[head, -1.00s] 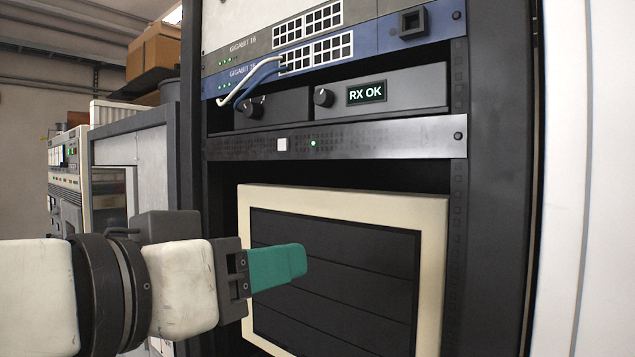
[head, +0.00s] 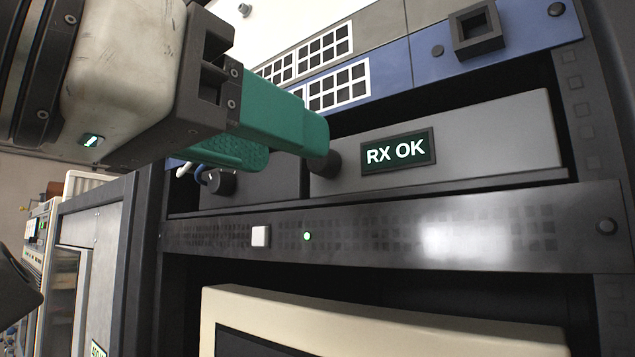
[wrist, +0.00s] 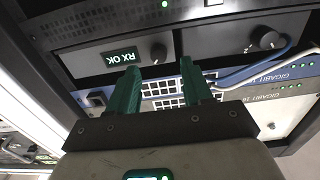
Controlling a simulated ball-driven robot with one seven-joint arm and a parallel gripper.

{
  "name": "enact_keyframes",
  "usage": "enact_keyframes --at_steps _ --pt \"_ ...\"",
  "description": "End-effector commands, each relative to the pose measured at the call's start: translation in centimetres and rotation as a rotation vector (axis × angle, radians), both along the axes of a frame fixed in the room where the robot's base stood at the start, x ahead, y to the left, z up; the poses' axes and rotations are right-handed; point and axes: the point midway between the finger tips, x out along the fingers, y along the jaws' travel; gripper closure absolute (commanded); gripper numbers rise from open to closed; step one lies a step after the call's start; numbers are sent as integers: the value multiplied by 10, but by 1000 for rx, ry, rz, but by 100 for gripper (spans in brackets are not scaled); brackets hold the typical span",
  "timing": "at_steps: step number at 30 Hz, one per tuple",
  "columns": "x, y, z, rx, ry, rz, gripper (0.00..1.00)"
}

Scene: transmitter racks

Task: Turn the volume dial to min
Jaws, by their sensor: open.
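No label shows which is the volume dial. My gripper (head: 290,148) is open, its green fingers reaching toward the "RX OK" unit. The pointer's setting is unclear.
Blue and grey switch panels (head: 385,70) with port grids are above, with white and blue cables (wrist: 255,72) near the second dial. A black panel (head: 400,225) with a white button (head: 261,236) and green light lies below. A cream-framed panel (head: 380,318) is lower.

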Motion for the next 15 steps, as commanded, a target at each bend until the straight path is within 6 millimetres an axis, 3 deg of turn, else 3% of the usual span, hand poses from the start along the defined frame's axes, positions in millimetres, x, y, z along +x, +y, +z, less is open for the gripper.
enact_keyframes --at_steps 6,15 --pt "23 -19 0 1 0 -1 50" --pt "32 -25 0 1 -1 1 50"
